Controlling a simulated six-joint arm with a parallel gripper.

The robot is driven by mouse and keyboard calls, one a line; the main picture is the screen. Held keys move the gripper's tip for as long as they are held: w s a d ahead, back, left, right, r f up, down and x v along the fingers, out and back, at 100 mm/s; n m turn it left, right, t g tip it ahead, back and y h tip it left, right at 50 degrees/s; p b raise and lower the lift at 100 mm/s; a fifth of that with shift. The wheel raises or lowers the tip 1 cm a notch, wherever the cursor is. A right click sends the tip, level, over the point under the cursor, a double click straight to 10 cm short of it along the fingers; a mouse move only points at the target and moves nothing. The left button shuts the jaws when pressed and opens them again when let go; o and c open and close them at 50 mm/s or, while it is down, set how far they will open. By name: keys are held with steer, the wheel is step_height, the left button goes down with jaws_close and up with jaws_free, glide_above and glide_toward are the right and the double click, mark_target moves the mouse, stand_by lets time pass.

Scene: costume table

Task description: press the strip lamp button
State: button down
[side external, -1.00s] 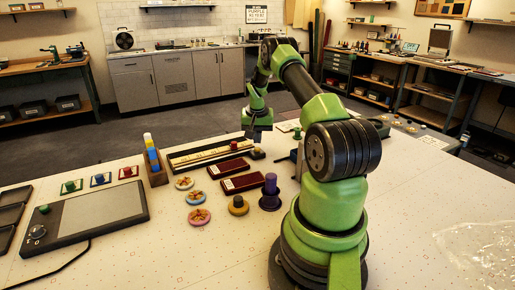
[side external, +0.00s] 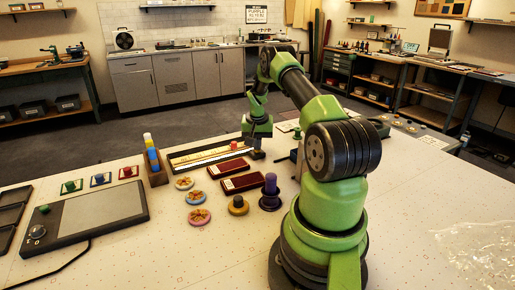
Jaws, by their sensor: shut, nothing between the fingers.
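The strip lamp (side external: 205,155) is a long pale strip in a dark frame, on the white table behind the two dark red cases. Its strip looks bright and yellowish-white. A small red piece (side external: 234,146) shows near its right end. A small dark block (side external: 257,155), seemingly the button, sits just past that end. My gripper (side external: 256,148) is shut and empty, pointing down right over this block. Its tips hide the block's top, and I cannot tell whether they touch it.
A wooden holder with coloured blocks (side external: 154,160) is at the left. A drawing tablet (side external: 90,215) lies further left. The table's front is clear.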

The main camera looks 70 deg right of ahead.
steer(key=shift+d+v, duration=0.25)
steer(key=shift+v, duration=0.95)
steer(key=shift+d+v, duration=0.25)
steer(key=shift+v, duration=0.95)
steer(key=shift+d+v, duration=0.25)
steer(key=shift+v, duration=0.95)
steer(key=shift+w+r, duration=0.2)
steer(key=w+a+r+n+t, duration=0.2)
steer(key=w+a+r+n, duration=0.1)
steer(key=a+r, duration=0.7)
steer(key=w+a+r+n+t, duration=0.2)
steer(key=w+a+r, duration=0.1)
steer(key=a+r, duration=0.8)
steer(key=s+a+n+t+y, duration=0.1)
steer(key=s+a+n+y, duration=0.1)
steer(key=s+a, duration=0.5)
steer(key=s+a+n+t+y, duration=0.1)
steer(key=s+a+n, duration=0.3)
steer(key=a, duration=0.9)
steer(key=s+y, duration=0.1)
steer(key=s, duration=0.2)
steer(key=shift+s+f+t, duration=0.2)
steer(key=shift+t, duration=0.1)
